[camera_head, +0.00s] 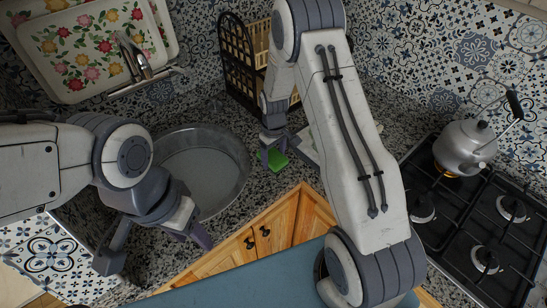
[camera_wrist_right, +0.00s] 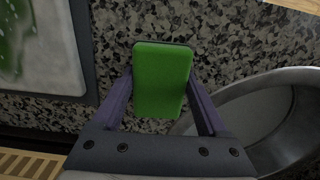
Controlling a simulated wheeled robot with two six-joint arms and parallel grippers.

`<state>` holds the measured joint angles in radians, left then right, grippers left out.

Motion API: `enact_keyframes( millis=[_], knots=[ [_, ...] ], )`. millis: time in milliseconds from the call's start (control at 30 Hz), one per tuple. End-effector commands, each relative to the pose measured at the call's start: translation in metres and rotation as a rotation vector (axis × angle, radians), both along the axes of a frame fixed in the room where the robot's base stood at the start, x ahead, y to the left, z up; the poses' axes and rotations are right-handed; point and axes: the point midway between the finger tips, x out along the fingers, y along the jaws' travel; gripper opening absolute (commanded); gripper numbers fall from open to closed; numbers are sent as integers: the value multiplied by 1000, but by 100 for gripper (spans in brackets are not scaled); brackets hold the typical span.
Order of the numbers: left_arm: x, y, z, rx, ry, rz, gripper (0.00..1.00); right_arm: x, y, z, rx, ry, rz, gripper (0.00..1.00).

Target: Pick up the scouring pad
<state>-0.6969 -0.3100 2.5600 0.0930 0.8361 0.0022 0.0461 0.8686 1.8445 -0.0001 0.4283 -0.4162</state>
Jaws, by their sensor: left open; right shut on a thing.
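The scouring pad (camera_head: 278,160) is a small green block near the right rim of the sink in the head view. My right gripper (camera_head: 273,151) comes down over it from above. In the right wrist view, the green pad (camera_wrist_right: 161,78) sits between the two fingers of my right gripper (camera_wrist_right: 160,95), which is shut on it. The speckled counter shows behind the pad; I cannot tell whether the pad touches it. My left gripper (camera_head: 155,252) is open and empty in front of the sink, at the left.
A round metal sink (camera_head: 205,170) lies left of the pad. A dark rack (camera_head: 235,62) stands behind it. A kettle (camera_head: 465,145) sits on the gas hob (camera_head: 470,225) at the right. Floral trays (camera_head: 90,50) lean at the back left. Wooden cabinet doors (camera_head: 265,238) are below the counter.

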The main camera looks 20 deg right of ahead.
Motion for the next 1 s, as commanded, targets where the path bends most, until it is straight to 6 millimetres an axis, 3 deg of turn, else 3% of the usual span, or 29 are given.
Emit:
enact_keyframes(
  millis=[267, 433, 800, 1000],
  knots=[
    [0, 0, -7, 0, 0, 0, 50, 1, 0, 12, 0, -3, 0, 24],
    [0, 0, -19, 0, 0, -1, 50, 2, 0, 40, 0, -9, 0, 24],
    [0, 0, -41, 0, 0, -2, 50, -75, -26, 87, -1, -4, -3, 24],
    [0, 0, -46, 0, 0, -2, 50, -101, -34, 104, -1, -1, -3, 24]
  ],
)
